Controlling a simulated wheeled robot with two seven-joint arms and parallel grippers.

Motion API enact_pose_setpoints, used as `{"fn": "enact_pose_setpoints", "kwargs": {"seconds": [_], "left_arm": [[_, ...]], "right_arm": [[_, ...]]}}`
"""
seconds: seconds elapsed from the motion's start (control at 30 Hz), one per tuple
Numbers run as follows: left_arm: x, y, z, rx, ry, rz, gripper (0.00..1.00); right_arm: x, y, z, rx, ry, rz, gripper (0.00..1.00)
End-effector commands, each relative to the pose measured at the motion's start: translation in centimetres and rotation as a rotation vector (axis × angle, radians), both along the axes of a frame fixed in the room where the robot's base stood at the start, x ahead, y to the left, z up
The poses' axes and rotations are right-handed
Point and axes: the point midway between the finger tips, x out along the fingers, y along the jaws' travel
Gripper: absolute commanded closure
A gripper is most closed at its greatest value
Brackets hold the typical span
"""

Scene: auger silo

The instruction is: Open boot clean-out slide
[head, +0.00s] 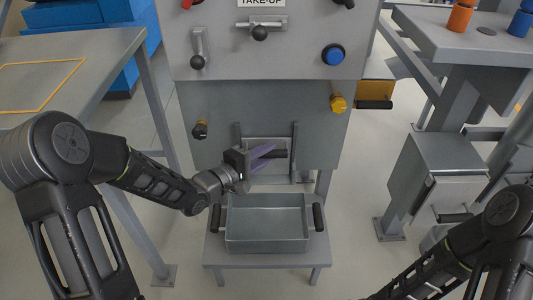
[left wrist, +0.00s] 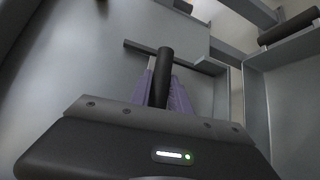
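The boot clean-out slide (head: 264,143) is a grey plate between two upright guides, low on the front of the grey boot housing (head: 277,115). Its black bar handle (head: 281,154) sticks out to the right of my left gripper (head: 272,152). The purple fingers lie at the handle's left part. In the left wrist view the black handle (left wrist: 164,72) runs between the purple fingers (left wrist: 162,93), one on each side. No clear gap shows, but the handle hides part of the fingers, so the grip is unclear. My right arm shows at lower right; its gripper is out of view.
An open grey tray (head: 266,223) with black side handles stands on a low stand below the slide. A table (head: 62,68) stands left, a grey cabinet (head: 440,170) right.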

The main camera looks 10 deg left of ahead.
Motion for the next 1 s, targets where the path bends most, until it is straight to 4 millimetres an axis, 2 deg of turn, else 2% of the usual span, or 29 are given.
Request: {"fn": "enact_pose_setpoints", "kwargs": {"seconds": [0.03,0.27,1.0], "left_arm": [[-0.01,0.0,-0.02,0.0,0.001,0.0,0.83],[-0.02,0.0,-0.04,0.0,0.001,0.0,1.0],[-0.04,0.01,-0.07,0.001,0.002,0.0,1.0]], "right_arm": [[-0.01,0.0,0.0,0.0,0.0,0.0,0.64],[-0.01,0.0,0.0,0.0,0.0,0.0,0.64],[-0.01,0.0,0.0,0.0,0.0,0.0,0.64]]}}
